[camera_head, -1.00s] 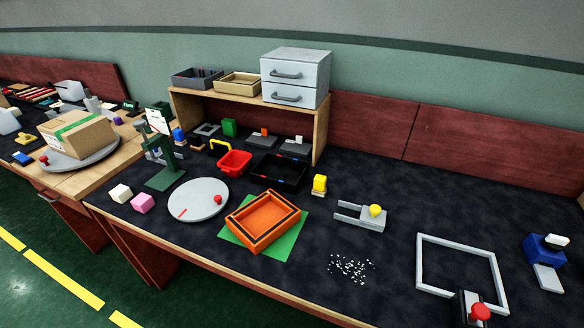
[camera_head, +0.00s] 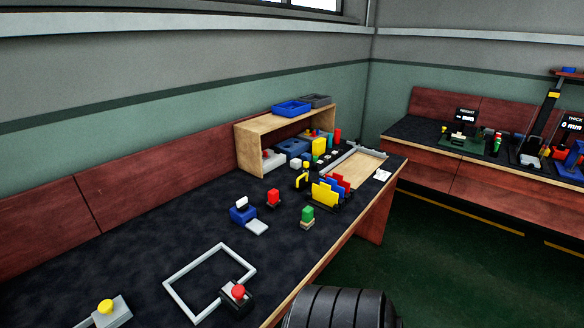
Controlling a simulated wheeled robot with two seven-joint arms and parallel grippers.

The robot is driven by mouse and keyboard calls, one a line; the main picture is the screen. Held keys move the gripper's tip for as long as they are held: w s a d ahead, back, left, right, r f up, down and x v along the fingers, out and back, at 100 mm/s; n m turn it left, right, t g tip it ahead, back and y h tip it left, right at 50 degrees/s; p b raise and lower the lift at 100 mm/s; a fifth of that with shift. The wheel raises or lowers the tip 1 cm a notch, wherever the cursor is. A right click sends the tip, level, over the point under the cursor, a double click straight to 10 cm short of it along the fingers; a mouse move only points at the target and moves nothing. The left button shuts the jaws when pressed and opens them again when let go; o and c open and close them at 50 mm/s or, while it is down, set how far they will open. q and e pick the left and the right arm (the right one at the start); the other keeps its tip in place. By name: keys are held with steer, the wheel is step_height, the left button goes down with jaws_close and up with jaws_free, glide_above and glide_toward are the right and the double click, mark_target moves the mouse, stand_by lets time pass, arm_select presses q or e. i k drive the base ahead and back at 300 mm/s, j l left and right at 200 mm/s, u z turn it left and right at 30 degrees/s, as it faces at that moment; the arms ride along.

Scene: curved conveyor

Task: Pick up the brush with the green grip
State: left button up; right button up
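A small block with a green upper part and a tan lower part, which looks like the brush with the green grip (camera_head: 307,216), stands on the dark bench top (camera_head: 150,232) near its front edge, right of the picture's middle. It stands apart from its neighbours, with clear bench around it. Its tan bottom looks like short bristles, though it is small in the view. Neither of my grippers shows in the head view.
A blue device with a grey plate (camera_head: 243,213) and a red-topped piece (camera_head: 273,198) stand left of the brush. Yellow, red and blue upright dividers (camera_head: 330,190) stand behind it. A grey square frame (camera_head: 181,290) and a red button box (camera_head: 237,294) lie nearer. A wooden shelf (camera_head: 249,150) stands farther back.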

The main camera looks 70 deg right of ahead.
mark_target(308, 220)
steer(key=z, duration=2.4)
